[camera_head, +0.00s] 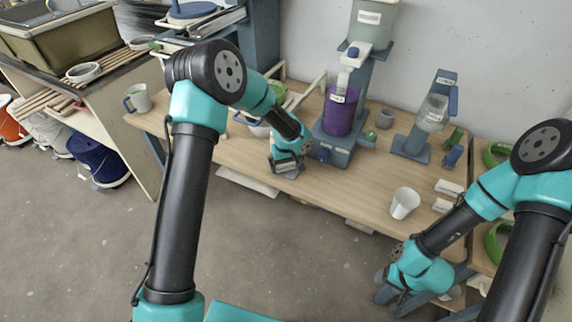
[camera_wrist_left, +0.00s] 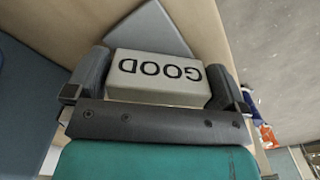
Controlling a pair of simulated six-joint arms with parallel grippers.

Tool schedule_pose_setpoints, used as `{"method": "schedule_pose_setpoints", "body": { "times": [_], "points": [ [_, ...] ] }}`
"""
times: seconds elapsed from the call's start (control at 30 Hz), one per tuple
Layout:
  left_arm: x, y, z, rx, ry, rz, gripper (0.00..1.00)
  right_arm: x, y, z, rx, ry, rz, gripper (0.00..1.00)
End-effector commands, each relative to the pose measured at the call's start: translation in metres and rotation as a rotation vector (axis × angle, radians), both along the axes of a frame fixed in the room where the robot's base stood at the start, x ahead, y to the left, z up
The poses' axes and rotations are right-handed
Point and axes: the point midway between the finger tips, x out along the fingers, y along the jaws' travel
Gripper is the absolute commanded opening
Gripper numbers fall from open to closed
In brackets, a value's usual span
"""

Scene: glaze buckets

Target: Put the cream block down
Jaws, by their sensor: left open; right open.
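The cream block (camera_wrist_left: 158,78), marked GOOD, shows in the left wrist view between the two dark fingers of my left gripper (camera_wrist_left: 160,88). The fingers are open on either side of it; small gaps at its sides are hard to judge. A grey flat piece (camera_wrist_left: 150,30) lies just beyond the block; whether the block rests on it I cannot tell. In the head view my left gripper (camera_head: 288,168) is low at the table's front edge, left of the purple bucket (camera_head: 339,112). My right gripper (camera_head: 412,290) is open and empty in front of the table, at lower right.
The wooden table (camera_head: 370,185) carries a white cup (camera_head: 404,203), a grey stand with a clear container (camera_head: 433,112), and pale blocks (camera_head: 449,187) at the right. A mug (camera_head: 138,98) stands at the left. The table's middle front is clear.

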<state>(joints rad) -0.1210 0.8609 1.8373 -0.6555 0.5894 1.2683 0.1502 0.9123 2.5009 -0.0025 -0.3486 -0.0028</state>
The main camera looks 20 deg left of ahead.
Motion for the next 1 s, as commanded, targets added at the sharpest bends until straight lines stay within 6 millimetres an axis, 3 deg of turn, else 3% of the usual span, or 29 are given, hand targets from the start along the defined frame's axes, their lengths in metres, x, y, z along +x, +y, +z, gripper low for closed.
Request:
{"method": "schedule_pose_setpoints", "body": {
  "times": [0.27, 0.7, 1.0],
  "points": [
    [0.001, 0.000, 0.016, 0.000, -0.002, 0.000, 1.00, 0.000, 0.000, 0.000, 0.000, 0.000, 0.000, 0.61],
    [0.001, 0.000, 0.094, 0.000, -0.004, 0.001, 1.00, 0.000, 0.000, 0.000, 0.000, 0.000, 0.000, 0.61],
    [0.000, 0.000, 0.122, 0.001, 0.001, 0.000, 1.00, 0.000, 0.000, 0.000, 0.000, 0.000, 0.000, 0.61]
  ]
}}
